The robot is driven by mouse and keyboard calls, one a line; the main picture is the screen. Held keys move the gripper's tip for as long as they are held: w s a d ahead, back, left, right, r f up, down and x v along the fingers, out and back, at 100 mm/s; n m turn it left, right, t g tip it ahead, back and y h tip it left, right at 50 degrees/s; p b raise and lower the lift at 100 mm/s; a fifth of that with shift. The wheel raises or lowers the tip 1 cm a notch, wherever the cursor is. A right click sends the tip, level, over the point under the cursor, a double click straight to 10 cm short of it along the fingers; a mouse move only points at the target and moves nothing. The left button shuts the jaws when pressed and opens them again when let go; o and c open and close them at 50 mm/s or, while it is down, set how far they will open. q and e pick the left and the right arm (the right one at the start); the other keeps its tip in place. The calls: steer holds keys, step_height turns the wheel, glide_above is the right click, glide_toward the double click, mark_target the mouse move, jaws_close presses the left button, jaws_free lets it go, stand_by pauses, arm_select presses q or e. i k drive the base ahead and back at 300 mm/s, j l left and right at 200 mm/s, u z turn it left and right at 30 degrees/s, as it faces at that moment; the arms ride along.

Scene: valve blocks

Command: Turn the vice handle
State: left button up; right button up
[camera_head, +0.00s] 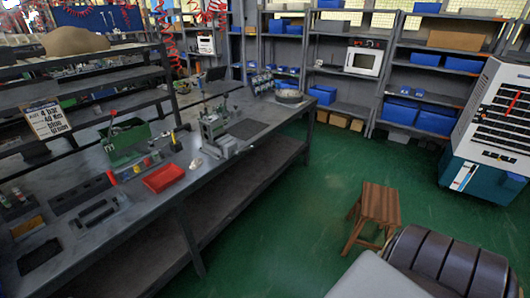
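A grey-green metal device (217,132), which looks like the vice, stands upright on the long dark workbench (196,184), left of the middle of the head view. Thin parts stick up from its top. It is too small to tell which of them is the handle or how it is turned. Neither of my grippers shows in the head view, so nothing is seen touching the device.
A red tray (163,177) and a green toolbox (125,136) sit on the bench left of the device. A wooden stool (379,205) stands on the open green floor (300,215). Shelves with blue bins (436,119) line the back. A white-and-teal machine (490,135) stands right.

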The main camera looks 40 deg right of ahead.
mark_target(234, 151)
steer(key=z, duration=1.1)
